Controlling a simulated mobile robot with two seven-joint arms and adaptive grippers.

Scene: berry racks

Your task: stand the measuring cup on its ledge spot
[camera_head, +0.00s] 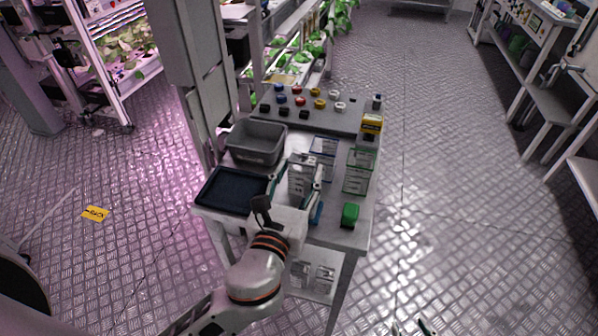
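A clear container with dark markings, which looks like the measuring cup (301,172), shows at the middle of the table (360,232). My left gripper (299,180) reaches over the table's front, with one finger on each side of this container. I cannot tell whether the fingers touch it or whether it is lifted. The gripper's body hides its lower part. My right gripper (412,328) shows only as two separated fingertips at the bottom edge, empty over the floor. I cannot make out the ledge spot clearly.
A grey bin (232,143) and a dark tray (203,196) stand left of the container. Printed cards (358,178) lie to its right. A green block (349,215) is at the front right. A raised grey ledge (340,122) with several coloured caps crosses the back.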

